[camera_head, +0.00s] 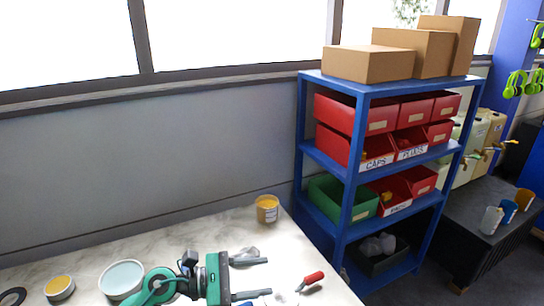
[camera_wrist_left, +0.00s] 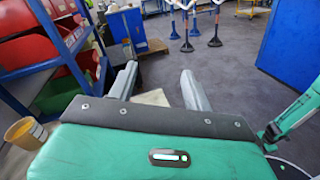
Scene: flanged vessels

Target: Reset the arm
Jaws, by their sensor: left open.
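My left gripper (camera_head: 250,278) is green and grey and reaches over the marble table from the lower left in the head view. Its two grey fingers are apart, with nothing between them. In the left wrist view the open fingers (camera_wrist_left: 158,90) point out over the floor and a pale patch of the table edge. My right gripper is not seen in the head view; part of a green arm link of mine shows at the right of the left wrist view.
On the marble table (camera_head: 180,245) stand a yellow tub (camera_head: 267,209), a pale round dish (camera_head: 121,279), a small yellow-filled tin (camera_head: 59,287) and a red-handled tool (camera_head: 312,279). A blue shelf (camera_head: 340,200) with red and green bins stands right of it. The table's back middle is clear.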

